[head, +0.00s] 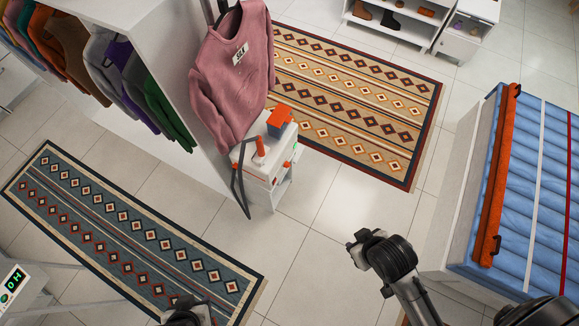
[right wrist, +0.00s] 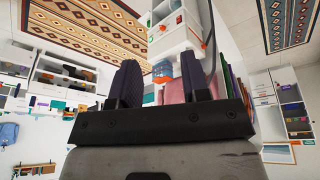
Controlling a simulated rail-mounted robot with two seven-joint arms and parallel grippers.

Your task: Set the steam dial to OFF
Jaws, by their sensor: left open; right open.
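The white steamer unit (head: 262,172) stands at the end of the wardrobe, with an orange block (head: 280,119) and a small orange upright part (head: 260,147) on top. A small orange knob (head: 287,165), which may be the steam dial, is on its right side near a green light (head: 295,147); its setting is too small to read. My right gripper (head: 356,240) is open and empty, to the lower right of the unit and apart from it. In the right wrist view its fingers (right wrist: 163,85) are spread. My left gripper (head: 190,308) is open at the bottom edge, partly cut off.
A pink sweater (head: 232,75) hangs directly behind the unit. A dark curved hose or handle (head: 240,182) hangs at its left side. A blue slatted chest (head: 530,170) with an orange bar is at right. Patterned rugs (head: 350,85) lie on the floor; the tiles before the unit are free.

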